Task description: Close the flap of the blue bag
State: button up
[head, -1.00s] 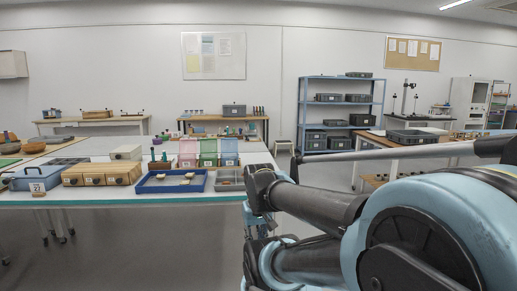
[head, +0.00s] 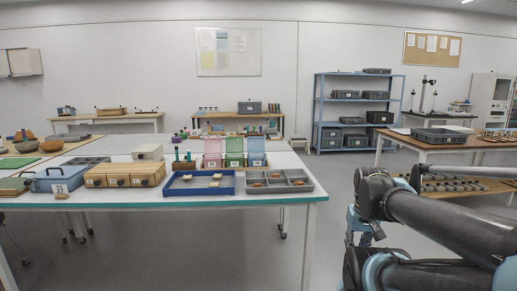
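The blue bag (head: 256,146) stands at the right end of a row of three on the white table, beside a green bag (head: 234,146) and a pink bag (head: 212,146). It looks upright and translucent. Its flap is too small to tell whether it is open or shut. My arm is at the lower right, off the table's right end and well apart from the bags.
A blue tray (head: 199,192) and a grey compartment tray (head: 304,187), both with sherds, lie in front of the bags. Wooden drawers (head: 124,183) and a blue-grey box (head: 58,188) stand to the left. Floor right of the table (head: 316,197) is clear.

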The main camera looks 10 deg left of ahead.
aim_at(254, 144)
jog(key=z, duration=0.05)
jog(key=i, duration=1)
jog(key=u, duration=0.05)
